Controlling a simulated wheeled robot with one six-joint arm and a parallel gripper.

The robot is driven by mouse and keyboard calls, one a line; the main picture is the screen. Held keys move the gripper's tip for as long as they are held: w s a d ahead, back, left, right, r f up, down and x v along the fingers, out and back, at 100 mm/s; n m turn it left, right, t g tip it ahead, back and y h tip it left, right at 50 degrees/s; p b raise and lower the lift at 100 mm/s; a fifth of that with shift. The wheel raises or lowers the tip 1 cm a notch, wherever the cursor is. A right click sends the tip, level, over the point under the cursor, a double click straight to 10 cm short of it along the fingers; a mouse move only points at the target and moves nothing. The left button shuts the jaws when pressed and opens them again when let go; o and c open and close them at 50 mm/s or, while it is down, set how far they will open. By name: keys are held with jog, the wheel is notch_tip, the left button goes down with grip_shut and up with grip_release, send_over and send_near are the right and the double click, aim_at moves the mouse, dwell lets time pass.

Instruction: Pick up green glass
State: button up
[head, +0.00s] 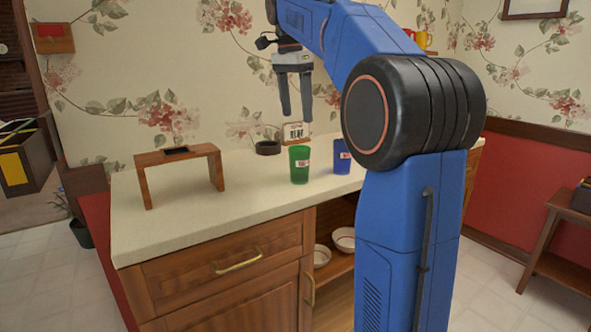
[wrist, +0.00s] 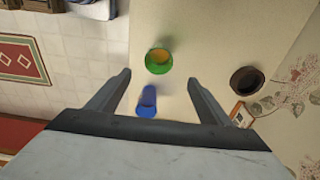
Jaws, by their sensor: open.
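The green glass (head: 299,165) stands upright on the cream countertop (head: 250,183), left of a blue glass (head: 342,157). In the wrist view the green glass (wrist: 158,61) is seen from above, just beyond the fingertips and between their lines. The blue glass also shows in the wrist view (wrist: 147,101), between the fingers in the picture. My gripper (head: 295,119) is open and empty, pointing down above the counter, higher than both glasses. Its two fingers also show in the wrist view (wrist: 160,76).
A wooden stand (head: 216,168) is on the counter's left. A dark round bowl (head: 268,148) and a small framed sign (head: 296,132) stand at the back near the wall. White bowls (head: 343,239) sit on the open shelf below. The counter between stand and green glass is clear.

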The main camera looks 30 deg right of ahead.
send_near(301, 161)
jog(key=w+d+f, duration=0.3)
jog(key=f, duration=0.3)
jog(key=shift+s+f, duration=0.1)
jog(key=shift+f, duration=2.65)
jog(key=c, duration=1.3)
jog(key=shift+r, duration=0.1)
